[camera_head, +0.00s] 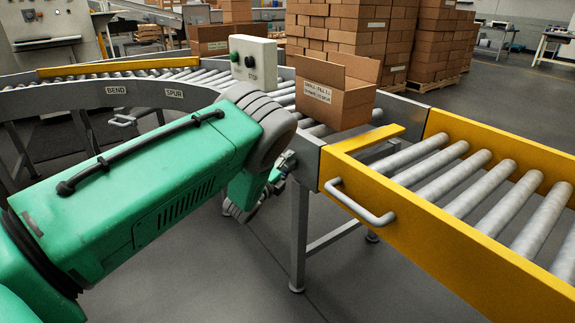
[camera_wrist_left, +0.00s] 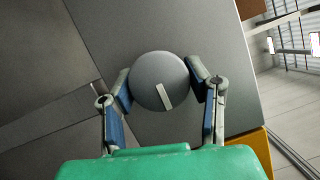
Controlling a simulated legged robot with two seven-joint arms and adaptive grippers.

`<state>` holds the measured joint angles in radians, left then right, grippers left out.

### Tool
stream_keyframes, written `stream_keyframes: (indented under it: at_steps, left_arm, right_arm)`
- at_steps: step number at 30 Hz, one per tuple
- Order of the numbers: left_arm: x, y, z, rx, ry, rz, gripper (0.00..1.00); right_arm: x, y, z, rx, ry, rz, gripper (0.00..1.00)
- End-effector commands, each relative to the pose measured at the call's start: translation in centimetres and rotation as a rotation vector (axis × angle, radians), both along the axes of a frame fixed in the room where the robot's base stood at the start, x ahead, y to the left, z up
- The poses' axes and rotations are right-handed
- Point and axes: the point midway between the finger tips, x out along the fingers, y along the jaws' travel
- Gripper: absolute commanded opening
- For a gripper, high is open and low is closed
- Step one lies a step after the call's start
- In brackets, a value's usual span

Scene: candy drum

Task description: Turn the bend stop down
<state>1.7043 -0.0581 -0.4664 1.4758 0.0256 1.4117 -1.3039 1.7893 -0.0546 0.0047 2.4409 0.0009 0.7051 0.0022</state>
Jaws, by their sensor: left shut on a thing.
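In the left wrist view a round grey knob (camera_wrist_left: 155,85) with a pale pointer line sits on a dark grey panel (camera_wrist_left: 215,30). The pointer line lies toward the lower right of the knob. My left gripper (camera_wrist_left: 157,78) is shut on the knob, one blue-padded finger on each side. In the head view the left gripper (camera_head: 281,172) is beside the conveyor's side, partly hidden behind my green arm, and the knob is hidden. The BEND label (camera_head: 116,90) and SPUR label (camera_head: 174,93) are on the conveyor's side rail. My right gripper is not in view.
An open cardboard box (camera_head: 335,98) stands on the rollers, near a control box (camera_head: 254,64) with a green button. A yellow-sided roller section (camera_head: 440,225) with a grey handle (camera_head: 362,204) is at right. Stacked cartons stand behind.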

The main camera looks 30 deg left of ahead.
Motion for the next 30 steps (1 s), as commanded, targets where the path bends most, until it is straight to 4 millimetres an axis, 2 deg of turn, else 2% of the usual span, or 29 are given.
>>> stream_keyframes:
  at_steps: [1, 3, 4, 5, 6, 17, 20, 30]
  left_arm:
    - [-0.2, -0.5, -0.8, -0.003, 0.016, -0.008, 0.14]
    - [-0.2, -0.5, -0.8, -0.003, 0.017, -0.008, 0.14]
    - [-0.2, -0.5, -0.8, -0.003, 0.017, -0.008, 0.50]
    - [-0.2, -0.5, -0.8, -0.003, 0.017, -0.008, 0.61]
    - [-0.2, -0.4, -0.8, -0.003, 0.016, -0.007, 0.65]
    - [-0.6, -0.1, -0.4, -0.003, 0.008, -0.003, 0.65]
    - [-1.7, -0.1, -0.5, -0.003, 0.010, -0.002, 0.65]
    - [-8.8, -0.1, -1.3, -0.003, 0.013, -0.003, 0.65]
  right_arm:
    - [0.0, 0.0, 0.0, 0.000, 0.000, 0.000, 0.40]
    - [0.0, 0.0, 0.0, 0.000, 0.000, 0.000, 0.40]
    - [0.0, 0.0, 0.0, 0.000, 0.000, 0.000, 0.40]
    - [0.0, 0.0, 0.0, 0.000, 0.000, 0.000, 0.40]
    - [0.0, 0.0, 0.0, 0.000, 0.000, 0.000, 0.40]
    - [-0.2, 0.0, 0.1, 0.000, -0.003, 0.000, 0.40]
    - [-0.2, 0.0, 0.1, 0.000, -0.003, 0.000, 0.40]
    - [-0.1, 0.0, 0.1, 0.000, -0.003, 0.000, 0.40]
